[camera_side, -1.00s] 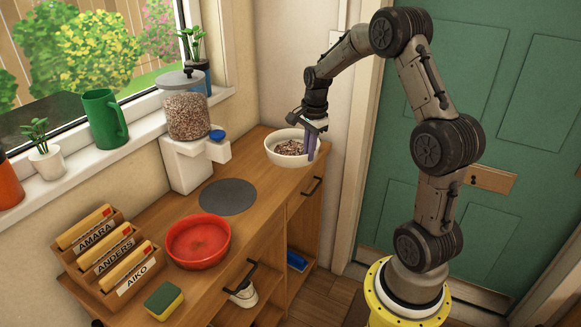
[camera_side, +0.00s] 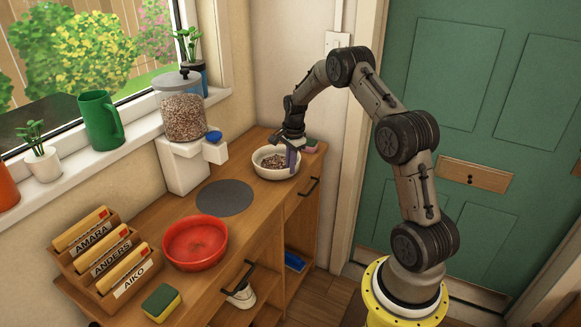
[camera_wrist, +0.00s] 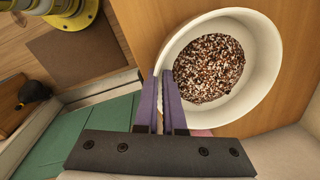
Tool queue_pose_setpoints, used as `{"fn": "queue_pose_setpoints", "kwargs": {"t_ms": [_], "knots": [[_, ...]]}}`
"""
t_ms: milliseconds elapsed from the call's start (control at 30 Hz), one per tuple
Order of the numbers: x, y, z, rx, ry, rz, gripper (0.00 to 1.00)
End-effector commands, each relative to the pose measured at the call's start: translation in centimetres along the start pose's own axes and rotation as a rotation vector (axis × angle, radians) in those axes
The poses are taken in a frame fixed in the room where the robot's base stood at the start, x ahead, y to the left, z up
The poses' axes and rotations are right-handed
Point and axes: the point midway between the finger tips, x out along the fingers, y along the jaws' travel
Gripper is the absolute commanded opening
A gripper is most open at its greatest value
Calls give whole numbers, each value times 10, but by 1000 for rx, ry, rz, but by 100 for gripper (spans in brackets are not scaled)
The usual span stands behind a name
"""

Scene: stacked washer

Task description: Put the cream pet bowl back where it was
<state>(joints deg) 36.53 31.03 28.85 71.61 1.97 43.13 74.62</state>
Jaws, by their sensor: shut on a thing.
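The cream pet bowl (camera_side: 262,170) is near the far right end of the wooden counter, upright and filled with brown kibble (camera_side: 275,162). It also shows in the wrist view (camera_wrist: 268,75). My gripper (camera_side: 292,160) is at the bowl's right side, its purple fingers shut on the rim; in the wrist view the fingers (camera_wrist: 160,88) straddle the rim. I cannot tell whether the bowl rests on the counter or hangs just above it. A dark grey round mat (camera_side: 225,198) lies bare on the counter, in front of the kibble dispenser (camera_side: 185,140).
A red bowl (camera_side: 195,243) stands left of the mat. A letter rack (camera_side: 105,255) and a sponge (camera_side: 162,302) are at the near left. A small pink and green thing (camera_side: 311,145) lies behind the bowl at the counter's far end. Counter between bowl and mat is clear.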

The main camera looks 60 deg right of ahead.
Motion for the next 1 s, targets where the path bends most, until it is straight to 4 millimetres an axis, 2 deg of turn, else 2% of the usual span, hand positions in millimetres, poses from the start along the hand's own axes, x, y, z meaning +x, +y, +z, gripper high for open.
{"fn": "queue_pose_setpoints", "kwargs": {"t_ms": [433, 500, 600, 867, 1000], "knots": [[7, -2, 0, 0, 2, -9, 0], [8, 0, 0, 0, 1, -4, 17], [8, 0, 0, 0, 1, -4, 35], [8, 0, 0, 0, 1, -3, 37], [2, -1, 0, 0, 1, -5, 37]]}}
